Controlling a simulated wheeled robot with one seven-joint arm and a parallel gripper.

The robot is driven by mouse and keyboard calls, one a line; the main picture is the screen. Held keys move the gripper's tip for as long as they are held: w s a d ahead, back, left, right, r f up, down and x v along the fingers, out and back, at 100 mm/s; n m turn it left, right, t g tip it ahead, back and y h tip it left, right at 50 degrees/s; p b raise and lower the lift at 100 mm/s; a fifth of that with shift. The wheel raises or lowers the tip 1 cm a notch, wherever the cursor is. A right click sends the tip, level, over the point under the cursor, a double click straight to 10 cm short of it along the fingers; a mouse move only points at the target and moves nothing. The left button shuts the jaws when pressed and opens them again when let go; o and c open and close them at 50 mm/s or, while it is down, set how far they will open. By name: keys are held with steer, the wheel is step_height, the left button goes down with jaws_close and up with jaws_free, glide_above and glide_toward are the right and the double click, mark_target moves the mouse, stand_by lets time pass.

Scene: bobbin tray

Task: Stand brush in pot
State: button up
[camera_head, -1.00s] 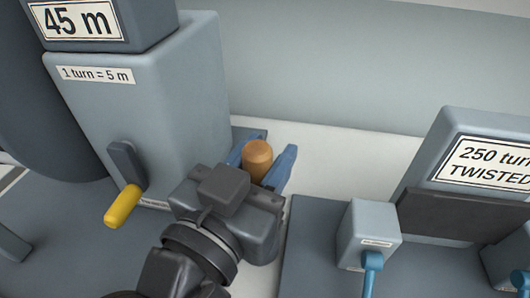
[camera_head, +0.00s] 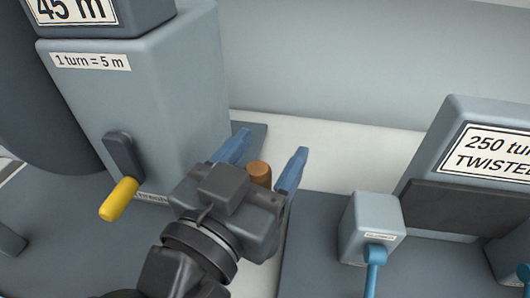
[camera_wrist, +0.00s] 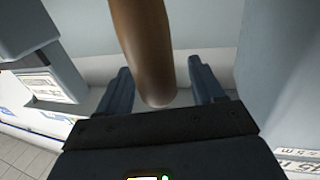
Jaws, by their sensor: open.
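A brown wooden rod with a rounded end, which looks like the brush handle (camera_head: 261,173), stands between my fingers in the head view. It also shows in the wrist view (camera_wrist: 146,45) as a smooth brown rod coming down from the top edge, with its rounded end between the fingers. My gripper (camera_head: 270,148) is open, with a blue finger on each side of the handle and visible gaps to it. The wrist view shows both dark blue fingers (camera_wrist: 159,68) apart. No bristles show. I cannot make out a pot; my gripper body hides the area below the handle.
A grey machine with a "1 turn = 5 m" label (camera_head: 90,62) and yellow crank handle (camera_head: 119,199) stands close on the left. A grey box with a blue lever (camera_head: 372,215) and a "TWISTED" sign (camera_head: 490,152) stand on the right. A pale strip lies behind.

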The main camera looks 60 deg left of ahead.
steer(key=b+v, duration=0.1)
steer(key=v, duration=0.6)
steer(key=shift+s+d, duration=0.25)
steer(key=shift+s, duration=0.05)
stand_by(0.8)
